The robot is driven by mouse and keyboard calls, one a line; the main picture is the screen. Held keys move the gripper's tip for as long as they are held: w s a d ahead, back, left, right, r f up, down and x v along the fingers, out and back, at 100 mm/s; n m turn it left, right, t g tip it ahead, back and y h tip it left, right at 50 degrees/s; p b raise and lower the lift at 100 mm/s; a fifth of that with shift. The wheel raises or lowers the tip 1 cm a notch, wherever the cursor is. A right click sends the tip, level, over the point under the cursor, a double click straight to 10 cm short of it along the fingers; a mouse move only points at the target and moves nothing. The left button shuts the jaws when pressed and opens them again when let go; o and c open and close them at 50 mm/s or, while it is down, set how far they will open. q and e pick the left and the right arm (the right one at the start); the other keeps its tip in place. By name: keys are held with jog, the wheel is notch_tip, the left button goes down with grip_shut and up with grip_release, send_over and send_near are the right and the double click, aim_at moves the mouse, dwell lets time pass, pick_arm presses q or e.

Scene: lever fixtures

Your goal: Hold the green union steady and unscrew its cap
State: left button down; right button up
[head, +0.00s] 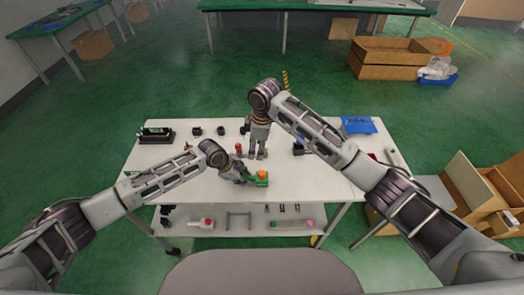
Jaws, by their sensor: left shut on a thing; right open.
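The green union (250,180) lies near the front edge of the white table, with an orange part (262,174), probably its cap, at its right end. My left gripper (243,177) comes in from the left and is shut on the union's left part, hiding some of it. My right gripper (257,156) points down, open and empty, behind the union and apart from it in the picture. Its exact height above the table is hard to tell.
The white table (190,139) also holds a small red-topped item (239,149), a black rack (156,134), small dark parts (208,130) and a blue bin (358,125). A lower shelf holds more items. The table's front left is mostly clear.

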aim_at(262, 173)
jog(key=shift+s+d+f+n+g+h, duration=0.2)
jog(key=shift+s+d+n+g+h, duration=0.1)
jog(key=shift+s+d+n+h, duration=0.55)
jog(key=shift+s+d+f, duration=0.1)
jog(key=shift+d+f, duration=0.05)
jog(key=shift+f, duration=5.85)
jog(key=shift+c, duration=0.2)
